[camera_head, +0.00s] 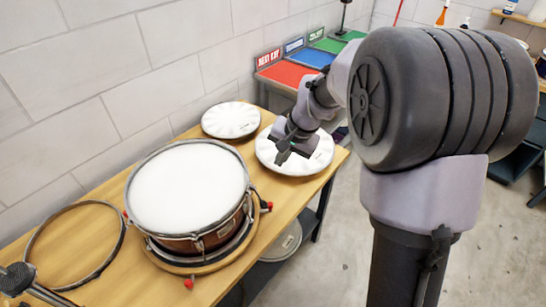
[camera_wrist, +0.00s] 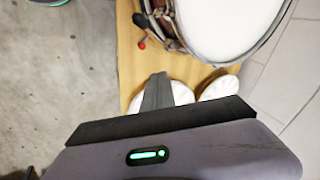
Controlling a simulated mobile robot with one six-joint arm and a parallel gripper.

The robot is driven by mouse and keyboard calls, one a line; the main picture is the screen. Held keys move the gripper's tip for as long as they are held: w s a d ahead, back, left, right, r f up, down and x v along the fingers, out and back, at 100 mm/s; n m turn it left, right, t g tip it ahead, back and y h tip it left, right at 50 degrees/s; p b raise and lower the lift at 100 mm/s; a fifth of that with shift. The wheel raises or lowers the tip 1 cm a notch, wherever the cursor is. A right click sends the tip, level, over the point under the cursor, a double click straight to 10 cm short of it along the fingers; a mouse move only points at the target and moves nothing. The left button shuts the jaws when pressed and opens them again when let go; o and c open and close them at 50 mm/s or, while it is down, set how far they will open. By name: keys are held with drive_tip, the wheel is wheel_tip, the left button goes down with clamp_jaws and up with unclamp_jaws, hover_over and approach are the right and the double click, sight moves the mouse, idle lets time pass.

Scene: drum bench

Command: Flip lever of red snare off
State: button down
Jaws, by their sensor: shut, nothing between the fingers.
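The snare drum (camera_head: 190,188) has a white head, a metal rim and a red-brown shell. It sits on a round wooden base on the bench. Red-tipped parts stick out around its lower edge, one at the right (camera_head: 268,206) and one at the front (camera_head: 189,282); I cannot tell which is the lever. In the wrist view the drum (camera_wrist: 228,25) is at the top, with one red tip (camera_wrist: 141,44) at its left side. My gripper (camera_head: 281,160) is shut and empty, above the white disc right of the drum, apart from the drum. It also shows in the wrist view (camera_wrist: 158,77).
Two white discs lie on the wooden bench (camera_head: 100,268), one at the back (camera_head: 231,120) and one under my gripper (camera_head: 310,165). A loose hoop (camera_head: 122,238) lies left of the drum. A block wall (camera_head: 130,80) stands behind; open floor (camera_head: 330,260) lies to the right.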

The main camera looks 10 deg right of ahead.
drive_tip(key=s+r, duration=0.1)
drive_tip(key=s+d+r, duration=0.1)
drive_tip(key=s+r, duration=0.1)
drive_tip(key=shift+s+p, duration=0.2)
drive_tip(key=shift+p, duration=0.1)
